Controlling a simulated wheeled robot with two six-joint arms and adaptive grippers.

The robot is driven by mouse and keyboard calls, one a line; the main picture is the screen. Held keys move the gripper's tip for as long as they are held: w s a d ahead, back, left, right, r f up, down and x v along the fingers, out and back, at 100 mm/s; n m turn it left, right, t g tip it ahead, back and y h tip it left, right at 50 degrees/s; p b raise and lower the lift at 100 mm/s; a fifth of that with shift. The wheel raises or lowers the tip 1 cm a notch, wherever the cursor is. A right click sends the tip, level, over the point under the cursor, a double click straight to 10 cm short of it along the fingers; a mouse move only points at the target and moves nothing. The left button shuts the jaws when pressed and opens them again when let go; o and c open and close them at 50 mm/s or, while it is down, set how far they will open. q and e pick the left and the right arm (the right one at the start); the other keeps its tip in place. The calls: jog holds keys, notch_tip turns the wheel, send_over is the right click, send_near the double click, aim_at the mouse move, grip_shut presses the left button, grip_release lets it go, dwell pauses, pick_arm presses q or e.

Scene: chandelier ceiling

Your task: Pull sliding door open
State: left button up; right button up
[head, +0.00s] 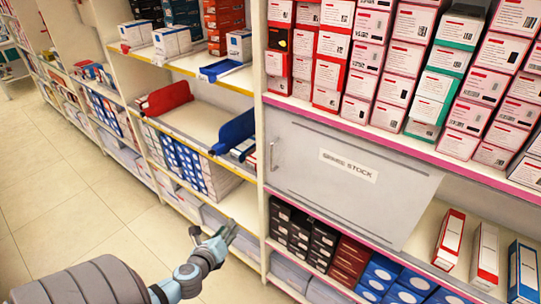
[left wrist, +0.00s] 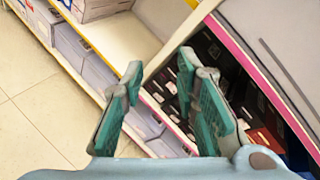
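The sliding door (head: 350,205) is a grey panel labelled "SPARE STOCK" in the middle shelf compartment on the right. It covers the left part of that compartment. Its handle (head: 274,154) is an upright bar near the door's left edge. Part of the door's grey face also shows at the top right of the left wrist view (left wrist: 280,35). My left gripper (head: 213,229) is below and left of the handle, apart from the door. In the left wrist view its two fingers (left wrist: 160,68) are spread with nothing between them. My right gripper is not in view.
Several boxes (head: 452,236) stand in the uncovered part of the compartment right of the door. Packed boxes fill the shelves above (head: 335,45) and below (head: 322,240). A shelf upright (head: 261,100) stands left of the door. The tiled floor (head: 60,190) at left is clear.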

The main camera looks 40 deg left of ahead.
aim_at(271, 156)
pick_arm(q)
jog(key=w+d+r+m+t, duration=0.2)
jog(key=r+m, duration=0.1)
jog(key=r, duration=0.3)
jog(key=w+d+r+m+t+h, duration=0.1)
jog(key=d+r+m, duration=0.15)
jog(key=r, duration=0.35)
jog(key=w+d+r+m+t, duration=0.1)
jog(key=w+r+m+t, duration=0.1)
jog(key=r+m, duration=0.3)
jog(key=shift+n, duration=0.65)
jog(key=x, duration=0.4)
jog(key=p+x, duration=0.1)
jog(key=x, duration=0.4)
jog(key=r+x, duration=0.1)
jog(key=x, duration=0.3)
jog(key=shift+w+p, duration=0.3)
jog(key=shift+w, duration=0.05)
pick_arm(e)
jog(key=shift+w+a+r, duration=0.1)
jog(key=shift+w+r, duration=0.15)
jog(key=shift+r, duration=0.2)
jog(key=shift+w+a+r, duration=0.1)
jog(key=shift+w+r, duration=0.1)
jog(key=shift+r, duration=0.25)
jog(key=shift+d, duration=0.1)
pick_arm(q)
grip_shut()
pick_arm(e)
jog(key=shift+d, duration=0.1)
